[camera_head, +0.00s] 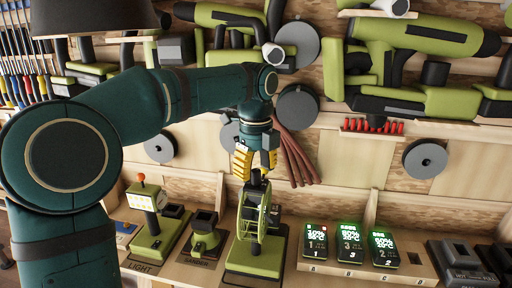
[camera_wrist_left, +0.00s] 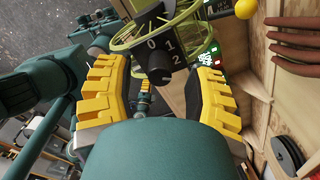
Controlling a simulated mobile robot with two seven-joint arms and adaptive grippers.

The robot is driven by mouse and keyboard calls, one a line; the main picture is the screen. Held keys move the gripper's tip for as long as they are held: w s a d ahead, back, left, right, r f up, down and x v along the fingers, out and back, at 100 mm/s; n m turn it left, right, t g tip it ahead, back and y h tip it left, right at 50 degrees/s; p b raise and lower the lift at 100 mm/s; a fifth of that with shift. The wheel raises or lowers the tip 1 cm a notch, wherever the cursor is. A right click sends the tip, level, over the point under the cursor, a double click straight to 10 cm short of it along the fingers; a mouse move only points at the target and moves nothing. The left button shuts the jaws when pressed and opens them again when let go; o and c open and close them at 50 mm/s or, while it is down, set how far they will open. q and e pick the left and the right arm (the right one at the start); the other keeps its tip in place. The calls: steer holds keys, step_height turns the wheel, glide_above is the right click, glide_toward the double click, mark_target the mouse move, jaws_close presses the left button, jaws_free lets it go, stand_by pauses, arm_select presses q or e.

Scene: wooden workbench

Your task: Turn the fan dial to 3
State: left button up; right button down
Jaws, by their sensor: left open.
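The green desk fan (camera_head: 252,228), with a wire cage and flat base, stands on the bench at the middle of the head view. In the left wrist view its cage (camera_wrist_left: 185,22) is at the top, with a black dial (camera_wrist_left: 158,68) facing me. White numbers 0, 1 and 2 show around the dial; a 3 and the exact setting cannot be read. My left gripper (camera_head: 254,165) is just above the fan, its yellow fingers apart. In the wrist view the open fingers (camera_wrist_left: 160,80) are on either side of the dial, with gaps.
A lamp (camera_head: 148,195) marked LIGHT and another small green tool stand (camera_head: 204,238) are left of the fan. Chargers with lit displays (camera_head: 350,243) are to its right. Green power tools (camera_head: 425,35) and brown gloves (camera_head: 295,155) hang on the wall behind.

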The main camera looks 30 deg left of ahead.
mark_target(256, 170)
arm_select(q)
step_height(256, 170, up, 11)
stand_by(0.4)
